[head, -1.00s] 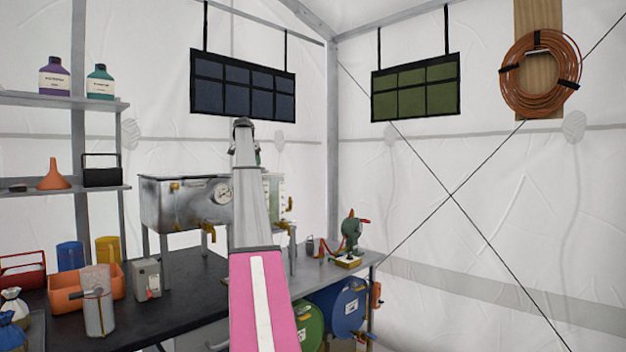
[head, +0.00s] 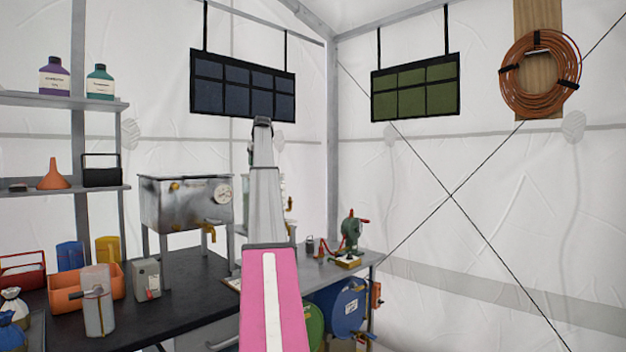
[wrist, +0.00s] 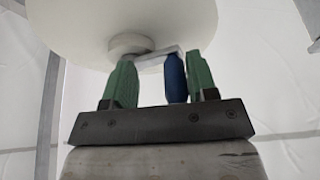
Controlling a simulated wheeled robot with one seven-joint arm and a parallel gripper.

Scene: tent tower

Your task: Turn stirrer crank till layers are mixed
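In the wrist view the stirrer crank has a blue handle (wrist: 175,78) on a short light-coloured arm (wrist: 157,57), joined to a round hub (wrist: 130,44) under a large white rounded body (wrist: 110,18). My gripper (wrist: 160,75) has two green fingers, set wide apart. The blue handle stands between them, close to the right finger, with a clear gap to the left finger. I cannot tell if the right finger touches it. In the head view my arm hides the crank, the gripper and most of a pale vessel (head: 284,190); its layers cannot be made out.
A metal tank (head: 185,205) on legs with a gauge and brass tap stands left of my arm. A green hand pump (head: 350,235) stands to the right on the bench. A blue drum (head: 343,308) lies below. Dark bench top (head: 190,290) is partly clear.

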